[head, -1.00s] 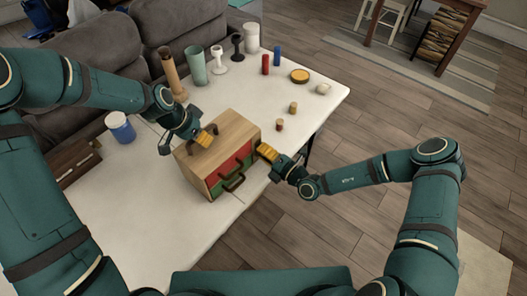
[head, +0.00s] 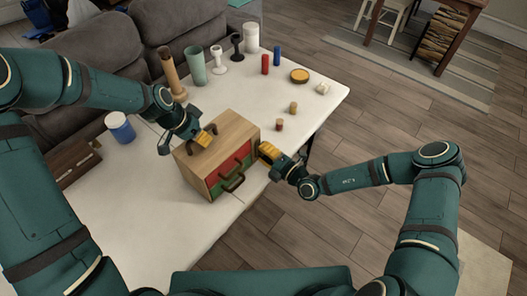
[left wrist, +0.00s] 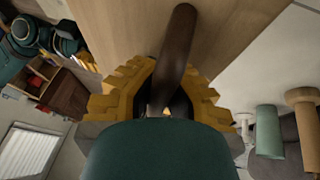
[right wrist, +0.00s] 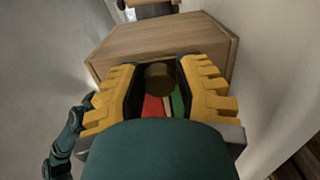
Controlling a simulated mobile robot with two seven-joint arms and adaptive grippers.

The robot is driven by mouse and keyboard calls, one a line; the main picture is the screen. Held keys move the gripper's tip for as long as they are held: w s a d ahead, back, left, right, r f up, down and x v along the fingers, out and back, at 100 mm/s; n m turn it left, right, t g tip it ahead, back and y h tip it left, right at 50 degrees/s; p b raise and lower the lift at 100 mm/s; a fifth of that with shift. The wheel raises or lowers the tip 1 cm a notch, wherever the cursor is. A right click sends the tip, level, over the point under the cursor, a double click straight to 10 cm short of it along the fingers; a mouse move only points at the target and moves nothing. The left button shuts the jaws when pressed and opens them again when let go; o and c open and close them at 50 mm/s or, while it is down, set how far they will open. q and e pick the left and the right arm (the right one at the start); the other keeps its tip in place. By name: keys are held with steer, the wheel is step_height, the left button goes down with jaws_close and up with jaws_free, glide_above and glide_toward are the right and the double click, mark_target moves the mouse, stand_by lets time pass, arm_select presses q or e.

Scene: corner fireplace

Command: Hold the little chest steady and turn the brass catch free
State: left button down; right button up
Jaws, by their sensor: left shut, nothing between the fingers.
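The little chest (head: 236,128) is a light wooden box on the white table, with red and green drawer fronts and dark pulls. A dark arched handle (left wrist: 175,50) stands on its top. My left gripper (head: 207,138) is at this handle, its fingers shut with nothing held; the handle passes close over the fingertips in the left wrist view. My right gripper (head: 264,153) is at the chest's right front edge. In the right wrist view its fingers stand apart on both sides of a dark brass round piece (right wrist: 159,77), seemingly the catch. In the head view the gripper hides it.
Behind the chest stand a brown cylinder (head: 172,73), a green cup (head: 197,69) and candlesticks. Small blocks (head: 293,107) and a yellow-topped dish (head: 299,76) lie to the right. A blue jar (head: 120,127) and a dark brown box (head: 73,163) are left. The front tabletop is clear.

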steer(key=o, duration=0.3)
steer(key=shift+s, duration=0.1)
steer(key=v, duration=1.2)
steer(key=shift+r, duration=0.1)
arm_select(q)
steer(key=c, duration=1.1)
jaws_free()
steer(key=shift+o, duration=0.2)
steer(key=o, duration=0.7)
